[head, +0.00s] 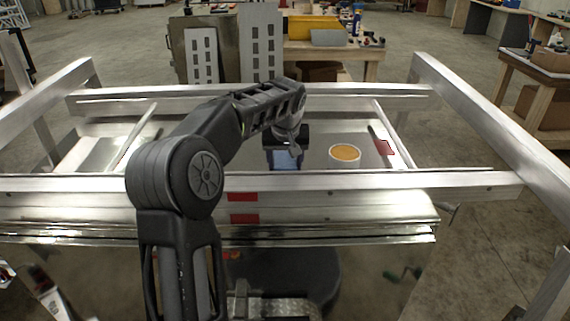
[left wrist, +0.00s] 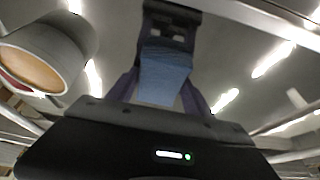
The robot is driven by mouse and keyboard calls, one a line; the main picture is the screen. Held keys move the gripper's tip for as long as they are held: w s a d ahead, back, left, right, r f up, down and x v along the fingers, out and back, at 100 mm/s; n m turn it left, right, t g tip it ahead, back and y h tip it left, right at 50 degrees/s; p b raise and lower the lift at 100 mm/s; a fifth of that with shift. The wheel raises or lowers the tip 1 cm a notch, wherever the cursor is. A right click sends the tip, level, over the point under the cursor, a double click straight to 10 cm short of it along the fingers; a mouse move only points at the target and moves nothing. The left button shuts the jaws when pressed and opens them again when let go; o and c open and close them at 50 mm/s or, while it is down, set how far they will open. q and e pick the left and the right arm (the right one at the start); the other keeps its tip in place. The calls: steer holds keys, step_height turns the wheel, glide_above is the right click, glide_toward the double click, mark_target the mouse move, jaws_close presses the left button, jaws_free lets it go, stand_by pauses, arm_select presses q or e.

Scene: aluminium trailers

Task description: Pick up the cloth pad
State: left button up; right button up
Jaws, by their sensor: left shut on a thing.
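The cloth pad (head: 287,158) is a small blue piece inside the aluminium trailer, partly covered by my gripper in the head view. In the left wrist view the blue cloth pad (left wrist: 165,76) sits between the two fingers. My left gripper (head: 286,164) reaches over the trailer's near rail and points down. In the left wrist view my left gripper (left wrist: 163,88) is shut on the pad. I cannot tell whether the pad touches the trailer floor. My right gripper is not visible.
A white round container with an orange top (head: 344,156) stands just right of the gripper; it is close at the left in the wrist view (left wrist: 42,58). The near rail (head: 400,181) and far rail (head: 350,90) frame the shiny trailer bed. A wooden workbench (head: 345,52) stands behind.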

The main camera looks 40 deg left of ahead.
mark_target(285, 160)
arm_select(q)
steer(key=c, duration=0.7)
steer(key=shift+o, duration=0.2)
step_height(285, 160, up, 10)
steer(key=shift+r, duration=0.25)
stand_by(0.3)
steer(key=o, duration=0.8)
steer(key=shift+c, duration=0.2)
steer(key=c, duration=0.6)
